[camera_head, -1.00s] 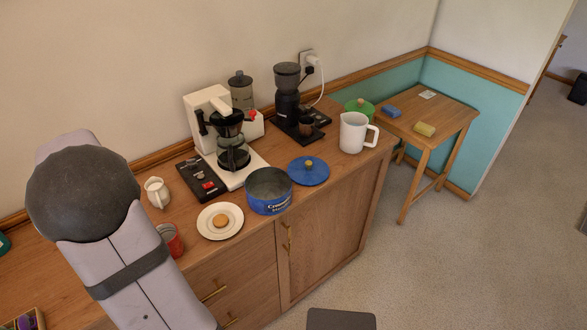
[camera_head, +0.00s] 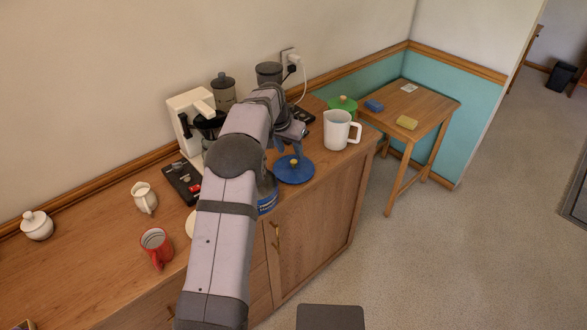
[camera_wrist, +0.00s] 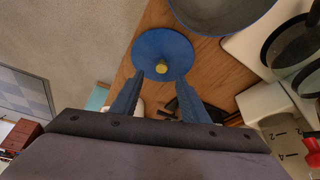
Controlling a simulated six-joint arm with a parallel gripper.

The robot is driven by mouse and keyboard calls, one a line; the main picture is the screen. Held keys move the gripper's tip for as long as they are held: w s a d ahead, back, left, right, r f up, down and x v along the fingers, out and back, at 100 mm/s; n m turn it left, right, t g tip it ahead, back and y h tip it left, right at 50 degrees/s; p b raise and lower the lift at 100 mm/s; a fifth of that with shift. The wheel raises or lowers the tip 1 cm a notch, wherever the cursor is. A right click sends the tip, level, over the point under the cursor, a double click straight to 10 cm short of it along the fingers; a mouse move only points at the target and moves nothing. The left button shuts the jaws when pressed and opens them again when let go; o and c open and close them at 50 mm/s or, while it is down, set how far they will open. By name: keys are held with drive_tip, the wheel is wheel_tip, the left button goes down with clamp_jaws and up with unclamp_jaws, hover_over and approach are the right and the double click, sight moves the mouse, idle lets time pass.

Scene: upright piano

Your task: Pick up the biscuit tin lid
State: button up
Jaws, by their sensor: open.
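The biscuit tin lid (camera_head: 299,175) is a round blue disc with a small yellow knob, lying flat on the wooden cabinet top. In the wrist view the lid (camera_wrist: 158,43) is just beyond my fingertips, with its knob near the gap between them. My gripper (camera_head: 286,147) is above and slightly behind the lid in the head view. In the wrist view my gripper (camera_wrist: 160,81) has its two blue fingers spread, with nothing held between them. The blue biscuit tin (camera_head: 267,203) is mostly hidden behind my arm; its open top (camera_wrist: 222,8) shows partly in the wrist view.
A white jug (camera_head: 337,130) stands right of the lid, with a green-lidded item (camera_head: 342,104) behind it. The coffee maker (camera_head: 188,108) is left of my arm. The cabinet's front edge is close to the lid.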

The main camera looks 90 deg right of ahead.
sight(294, 161)
drive_tip(key=shift+p+x, duration=0.5)
drive_tip(key=shift+x, duration=0.6)
drive_tip(key=shift+d+f, duration=0.1)
drive_tip(key=shift+p+x, duration=1.05)
drive_tip(key=shift+p, duration=0.15)
drive_tip(key=shift+w+p+x, duration=0.2)
drive_tip(key=shift+p+x, duration=0.25)
drive_tip(key=shift+x, duration=0.9)
drive_tip(key=shift+d, duration=0.2)
drive_tip(key=shift+c, duration=0.6)
clamp_jaws()
